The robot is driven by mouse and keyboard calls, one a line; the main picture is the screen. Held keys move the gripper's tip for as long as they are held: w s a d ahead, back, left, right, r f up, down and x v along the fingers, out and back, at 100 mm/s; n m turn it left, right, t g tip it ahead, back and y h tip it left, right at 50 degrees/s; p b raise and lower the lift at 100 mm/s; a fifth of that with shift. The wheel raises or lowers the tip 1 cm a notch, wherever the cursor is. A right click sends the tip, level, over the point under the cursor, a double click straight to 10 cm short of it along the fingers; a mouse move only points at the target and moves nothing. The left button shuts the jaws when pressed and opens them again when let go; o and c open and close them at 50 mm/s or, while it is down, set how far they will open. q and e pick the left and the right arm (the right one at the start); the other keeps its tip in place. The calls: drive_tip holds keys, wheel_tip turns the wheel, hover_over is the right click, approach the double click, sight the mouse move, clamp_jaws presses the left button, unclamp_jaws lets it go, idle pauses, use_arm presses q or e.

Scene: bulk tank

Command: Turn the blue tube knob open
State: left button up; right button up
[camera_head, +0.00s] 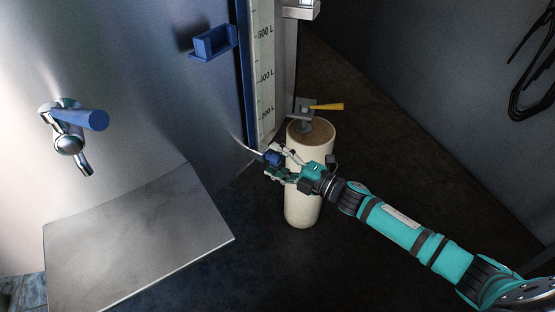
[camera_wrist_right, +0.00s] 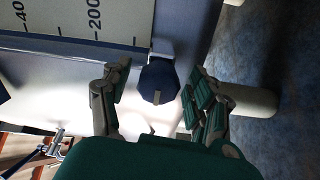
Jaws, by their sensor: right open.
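The blue tube knob (camera_head: 272,157) sits low on the tank, at the foot of the scale tube. In the right wrist view the knob (camera_wrist_right: 158,82) is a dark blue, faceted piece with a pale mark on its face. My right gripper (camera_head: 277,162) is open at the knob. In the right wrist view one finger of the right gripper (camera_wrist_right: 157,97) stands on each side of the knob, with gaps showing on both sides. Nothing is held. My left gripper is out of view.
The scale tube (camera_head: 263,75) rises above the knob. A cream cylinder (camera_head: 303,211) with a yellow handle (camera_head: 325,107) stands behind my right gripper. A metal tap with a blue handle (camera_head: 92,119) is at left, above a steel plate (camera_head: 140,235). Dark floor is clear at right.

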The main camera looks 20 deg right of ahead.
drive_tip(key=v, duration=1.2)
